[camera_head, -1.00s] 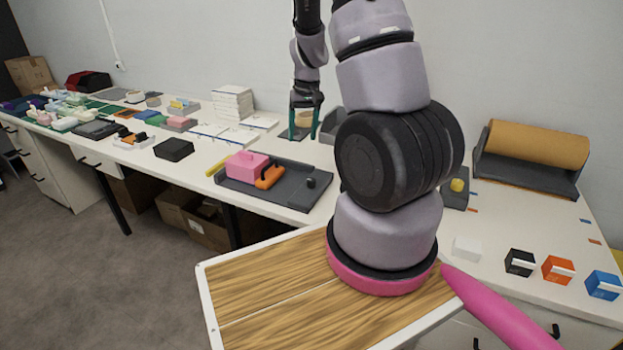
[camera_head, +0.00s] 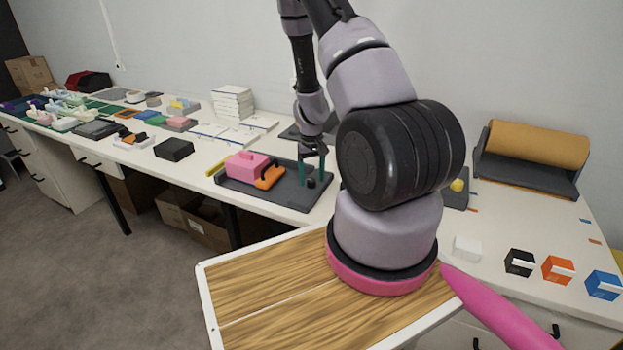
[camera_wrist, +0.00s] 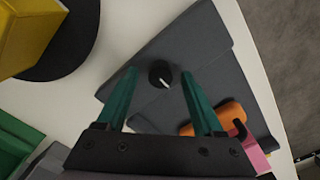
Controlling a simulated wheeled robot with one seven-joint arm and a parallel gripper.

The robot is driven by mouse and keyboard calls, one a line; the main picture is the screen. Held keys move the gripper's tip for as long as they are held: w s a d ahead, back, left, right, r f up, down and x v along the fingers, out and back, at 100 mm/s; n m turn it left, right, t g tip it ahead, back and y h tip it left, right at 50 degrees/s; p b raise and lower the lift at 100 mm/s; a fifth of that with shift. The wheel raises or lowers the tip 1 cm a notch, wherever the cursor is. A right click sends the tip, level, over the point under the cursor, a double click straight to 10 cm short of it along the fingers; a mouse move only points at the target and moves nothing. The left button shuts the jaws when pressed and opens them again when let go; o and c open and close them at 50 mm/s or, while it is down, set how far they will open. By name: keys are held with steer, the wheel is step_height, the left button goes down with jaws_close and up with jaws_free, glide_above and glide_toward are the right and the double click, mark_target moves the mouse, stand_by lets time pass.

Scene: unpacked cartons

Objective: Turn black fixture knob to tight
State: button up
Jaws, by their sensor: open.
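The black knob (camera_head: 311,183) stands on a dark grey fixture plate (camera_head: 240,193) near the front edge of the table. In the wrist view the round knob (camera_wrist: 160,73) carries a white pointer line aimed towards the lower right. A pink block (camera_head: 246,164) and an orange handle (camera_head: 269,177) sit on the left part of the same plate. My gripper (camera_head: 312,180) is over the knob's end of the plate, fingers pointing down. In the wrist view its two green fingers (camera_wrist: 152,88) are apart, with the knob showing between them near the tips. Contact with the knob is not visible.
A black box (camera_head: 174,149) and a yellow strip (camera_head: 216,168) lie left of the plate. White stacked boxes (camera_head: 233,102) stand behind. Another dark grey item lies behind my gripper. Small coloured blocks and a tan roll (camera_head: 538,143) are at the right.

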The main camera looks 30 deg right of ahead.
steer(key=shift+f, duration=0.3)
jaws_close()
